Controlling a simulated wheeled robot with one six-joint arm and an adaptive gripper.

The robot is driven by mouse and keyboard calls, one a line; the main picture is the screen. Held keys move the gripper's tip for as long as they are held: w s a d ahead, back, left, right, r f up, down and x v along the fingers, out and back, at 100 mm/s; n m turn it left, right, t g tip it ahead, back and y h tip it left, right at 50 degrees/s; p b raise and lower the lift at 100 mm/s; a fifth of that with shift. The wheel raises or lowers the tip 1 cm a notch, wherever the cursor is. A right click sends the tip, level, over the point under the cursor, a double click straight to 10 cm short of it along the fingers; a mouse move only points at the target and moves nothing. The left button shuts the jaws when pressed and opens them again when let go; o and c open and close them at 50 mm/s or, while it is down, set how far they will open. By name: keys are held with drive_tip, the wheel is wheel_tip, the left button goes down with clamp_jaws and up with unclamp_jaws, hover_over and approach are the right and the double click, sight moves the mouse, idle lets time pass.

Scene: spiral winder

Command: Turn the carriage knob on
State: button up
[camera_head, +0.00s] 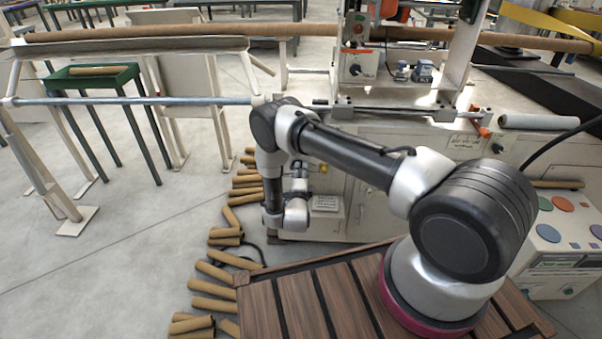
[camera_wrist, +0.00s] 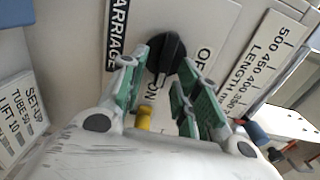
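The black carriage knob (camera_wrist: 168,54) is on a pale panel in the wrist view, beside the CARRIAGE label (camera_wrist: 118,36). OFF is marked to its right and ON below it; its lower end lies near ON, but I cannot tell which setting it points to. My gripper (camera_wrist: 171,62) is open, with green-padded fingers on both sides of the knob. The right fingertip is close to the knob; contact is unclear. In the head view my arm reaches down to the machine front (camera_head: 372,205), and the gripper and knob are not discernible there.
A LENGTH scale (camera_wrist: 264,62) is right of the knob and a SETUP label (camera_wrist: 22,118) at lower left. A small yellow part (camera_wrist: 143,117) shows between the fingers. Cardboard tubes (camera_head: 212,287) lie on the floor by the machine. Floor at left is mostly clear.

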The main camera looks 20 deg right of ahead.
drive_tip(key=v, duration=1.2)
